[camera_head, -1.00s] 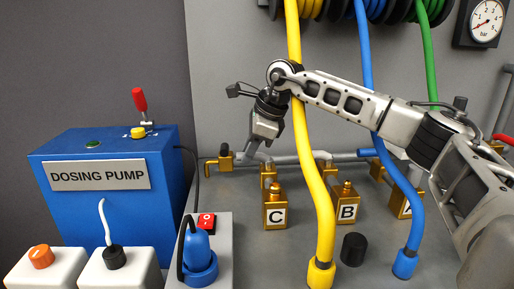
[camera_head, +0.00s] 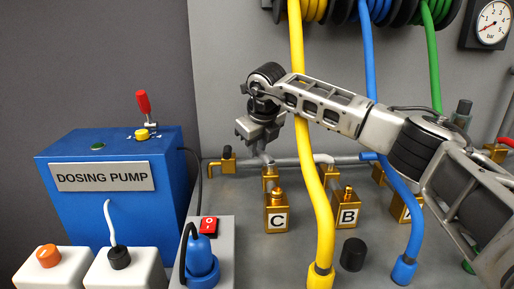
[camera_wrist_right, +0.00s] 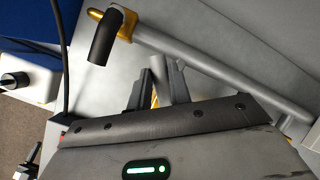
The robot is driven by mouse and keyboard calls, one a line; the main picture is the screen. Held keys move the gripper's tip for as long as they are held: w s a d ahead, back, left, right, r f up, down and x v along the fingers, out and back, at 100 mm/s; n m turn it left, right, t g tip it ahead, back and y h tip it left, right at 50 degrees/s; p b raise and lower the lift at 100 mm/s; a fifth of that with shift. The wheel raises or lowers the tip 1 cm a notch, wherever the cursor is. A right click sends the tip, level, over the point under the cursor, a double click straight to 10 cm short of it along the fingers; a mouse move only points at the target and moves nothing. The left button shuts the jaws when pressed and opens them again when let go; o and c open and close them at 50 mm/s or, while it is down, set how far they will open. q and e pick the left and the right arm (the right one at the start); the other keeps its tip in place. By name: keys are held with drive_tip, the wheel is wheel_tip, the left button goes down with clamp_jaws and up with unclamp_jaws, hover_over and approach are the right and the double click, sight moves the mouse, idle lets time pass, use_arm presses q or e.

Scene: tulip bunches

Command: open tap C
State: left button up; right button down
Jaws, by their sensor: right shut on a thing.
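Tap C is a brass block labelled C (camera_head: 277,214) on the grey bench, with a brass fitting (camera_head: 270,179) behind it on the grey pipe. My right gripper (camera_head: 262,150) reaches down behind it from above, close to the pipe. The right wrist view shows the two dark fingers (camera_wrist_right: 158,88) shut around a grey bar (camera_wrist_right: 158,68), apparently tap C's handle. Most of that handle is hidden by the gripper. My left gripper is in neither view.
A yellow hose (camera_head: 318,165) hangs in front of my right forearm. A blue hose (camera_head: 405,190) is further right. Tap B (camera_head: 347,212) stands right of C. The blue dosing pump (camera_head: 110,190) and a red switch (camera_head: 208,225) are at left.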

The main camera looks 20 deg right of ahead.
drive_tip(key=d+m+h, duration=0.1)
drive_tip(key=m, duration=0.1)
drive_tip(key=m+g+h, duration=0.1)
drive_tip(key=m, duration=0.1)
drive_tip(key=d+m, duration=0.1)
drive_tip(key=m, duration=0.2)
drive_tip(key=shift+w+d+r+h+p, duration=0.1)
drive_tip(key=shift+w+d+h+p, duration=0.05)
drive_tip(key=shift+d+h+p, duration=0.2)
drive_tip(key=shift+d+g, duration=0.1)
drive_tip(key=shift+g, duration=0.2)
drive_tip(key=c, duration=1.3)
unclamp_jaws()
drive_tip(key=v, duration=1.6)
drive_tip(key=shift+b, duration=0.3)
